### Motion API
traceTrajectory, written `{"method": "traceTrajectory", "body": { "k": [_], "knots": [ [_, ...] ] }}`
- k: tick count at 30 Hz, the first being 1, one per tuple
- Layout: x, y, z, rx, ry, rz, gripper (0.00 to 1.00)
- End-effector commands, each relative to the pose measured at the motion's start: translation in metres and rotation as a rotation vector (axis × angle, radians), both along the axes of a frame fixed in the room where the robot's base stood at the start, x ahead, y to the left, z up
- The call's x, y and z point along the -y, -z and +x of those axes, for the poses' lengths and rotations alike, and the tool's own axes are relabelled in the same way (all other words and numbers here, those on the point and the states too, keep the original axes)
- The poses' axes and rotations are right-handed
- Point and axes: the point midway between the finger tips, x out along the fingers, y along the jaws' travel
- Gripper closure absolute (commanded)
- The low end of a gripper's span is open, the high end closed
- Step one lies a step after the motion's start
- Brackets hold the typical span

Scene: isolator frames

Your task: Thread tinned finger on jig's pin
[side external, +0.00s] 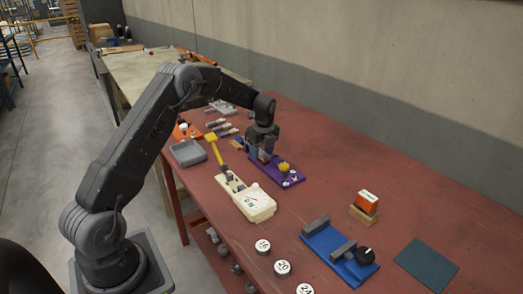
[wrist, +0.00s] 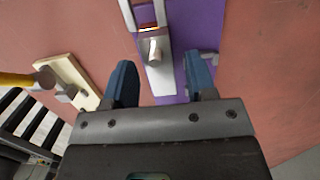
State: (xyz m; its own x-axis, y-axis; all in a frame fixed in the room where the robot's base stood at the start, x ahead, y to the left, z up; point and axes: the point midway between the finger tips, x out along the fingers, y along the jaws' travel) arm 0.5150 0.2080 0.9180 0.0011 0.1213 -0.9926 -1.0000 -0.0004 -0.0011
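The purple jig (side external: 268,172) lies on the red table, and it also shows in the wrist view (wrist: 185,95). A pale grey metal strip, which looks like the tinned finger (wrist: 160,82), lies along the jig. A short light pin (wrist: 155,50) stands up at the strip; I cannot tell whether it passes through a hole. My gripper (side external: 263,156) is low over the jig's far end. In the wrist view its two blue fingertips (wrist: 163,82) are wide apart, with the strip between them and gaps on both sides. In the side view my gripper hides part of the jig.
A cream fixture (side external: 257,207) with a yellow-handled lever (side external: 213,145) stands close beside the jig. Loose grey strips (side external: 219,127) and a grey tray (side external: 188,153) lie to the left. A blue fixture (side external: 340,255) is nearer the camera. Table between the jig and wall is clear.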

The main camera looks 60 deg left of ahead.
Motion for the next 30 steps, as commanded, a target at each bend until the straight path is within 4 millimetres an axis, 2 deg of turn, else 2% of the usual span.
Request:
{"method": "traceTrajectory", "body": {
  "k": [8,13,17,24,30],
  "knots": [
    [0.0,0.0,0.0,-0.002,0.0,-0.001,0.43],
    [0.001,-0.011,0.0,0.001,0.0,0.0,0.43],
    [0.004,-0.035,0.001,0.003,0.0,0.001,0.43],
    [0.011,-0.09,0.0,0.004,0.0,0.002,0.43],
    [0.015,-0.122,0.0,0.001,0.001,0.001,0.43]
  ]
}}
